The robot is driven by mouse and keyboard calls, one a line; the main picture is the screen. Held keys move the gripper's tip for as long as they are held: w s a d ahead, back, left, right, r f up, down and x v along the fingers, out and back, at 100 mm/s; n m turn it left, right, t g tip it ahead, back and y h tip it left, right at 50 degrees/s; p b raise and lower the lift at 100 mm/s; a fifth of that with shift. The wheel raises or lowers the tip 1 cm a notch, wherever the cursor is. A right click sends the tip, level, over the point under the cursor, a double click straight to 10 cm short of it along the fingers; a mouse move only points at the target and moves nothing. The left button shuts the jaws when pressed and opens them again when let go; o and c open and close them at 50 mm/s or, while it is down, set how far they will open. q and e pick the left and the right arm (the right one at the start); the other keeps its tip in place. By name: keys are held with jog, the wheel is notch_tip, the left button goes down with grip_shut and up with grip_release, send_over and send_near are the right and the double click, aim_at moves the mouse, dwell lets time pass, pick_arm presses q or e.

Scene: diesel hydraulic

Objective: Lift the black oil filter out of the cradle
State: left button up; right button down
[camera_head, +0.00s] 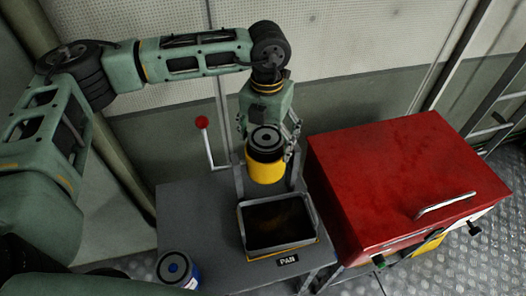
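A cylinder with a black upper part and yellow lower part (265,172) stands upright at a grey upright bracket, above a pan; it is the filter-like thing by my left gripper. Whether the yellow part belongs to the filter or to the cradle I cannot tell. My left gripper (269,132) reaches down from above and behind it, with fingers at the left and right of its black top. Whether the fingers press on it is not clear. The cradle is mostly hidden. My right gripper is not in view.
A dark pan (246,236) with a grey rim sits below, on a grey bench (182,212). A blue, dark-topped canister (176,268) stands at the front left. A red-knobbed lever (202,123) rises behind. A red cabinet (400,178) stands at the right.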

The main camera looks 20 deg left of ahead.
pick_arm(q)
jog(key=c, duration=1.1)
jog(key=shift+w+r+p, duration=0.1)
jog(key=shift+r+p, duration=0.3)
jog(key=shift+r, duration=0.55)
jog(key=shift+r+p, duration=0.7)
jog(key=shift+r, duration=1)
jog(key=shift+r+p, duration=0.4)
jog(key=shift+r, duration=0.5)
jog(key=shift+r+p, duration=0.55)
jog(key=shift+r, duration=0.9)
